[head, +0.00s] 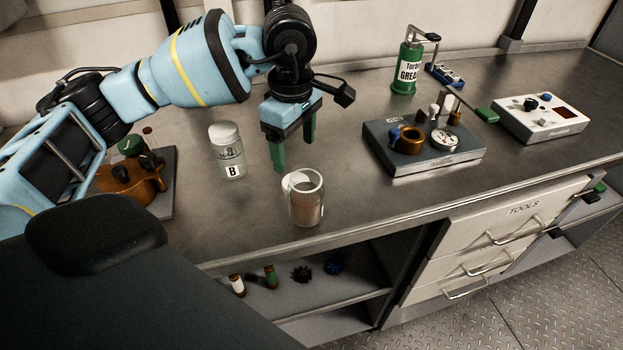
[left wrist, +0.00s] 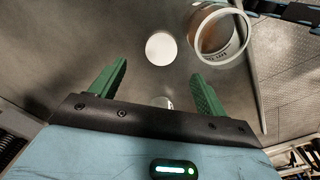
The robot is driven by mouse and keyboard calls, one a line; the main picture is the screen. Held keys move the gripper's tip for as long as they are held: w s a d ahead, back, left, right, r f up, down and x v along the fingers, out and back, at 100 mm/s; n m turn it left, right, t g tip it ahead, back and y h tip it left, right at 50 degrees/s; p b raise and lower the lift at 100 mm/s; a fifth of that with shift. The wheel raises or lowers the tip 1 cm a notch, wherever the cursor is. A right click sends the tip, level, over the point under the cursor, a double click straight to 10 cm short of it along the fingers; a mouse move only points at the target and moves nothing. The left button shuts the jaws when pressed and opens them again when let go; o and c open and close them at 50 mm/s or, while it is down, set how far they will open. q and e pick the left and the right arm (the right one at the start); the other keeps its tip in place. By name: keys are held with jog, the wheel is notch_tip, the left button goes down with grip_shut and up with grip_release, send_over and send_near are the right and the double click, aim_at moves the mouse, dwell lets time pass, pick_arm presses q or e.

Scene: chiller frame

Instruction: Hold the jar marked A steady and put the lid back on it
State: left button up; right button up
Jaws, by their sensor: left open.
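An open glass jar (head: 306,208) with brown contents stands near the bench's front edge; no letter A is readable on it. It also shows at the upper right of the left wrist view (left wrist: 207,41). A white round lid (head: 289,181) lies flat on the bench just behind it, partly hidden by the jar in the head view. In the left wrist view the lid (left wrist: 161,49) shows whole, beyond and between the fingertips. My left gripper (head: 294,156) is open and empty, pointing down above the bench behind the jar and lid. My right gripper is not in view.
A closed jar marked B (head: 229,153) stands left of the gripper. A copper-coloured device (head: 133,177) is at far left. A grey fixture with a gauge (head: 424,151), a green grease can (head: 406,70) and a control box (head: 541,117) stand right. Bench between jar and fixture is clear.

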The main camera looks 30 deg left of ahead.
pick_arm(q)
jog(key=shift+w+a+n, duration=0.1)
jog(key=shift+a+n, duration=0.1)
jog(key=shift+n, duration=0.2)
jog(key=shift+f, duration=0.1)
jog(key=shift+f, duration=1.25)
jog(key=shift+d+f, duration=0.1)
jog(key=shift+f, duration=2.5)
jog(key=c, duration=1)
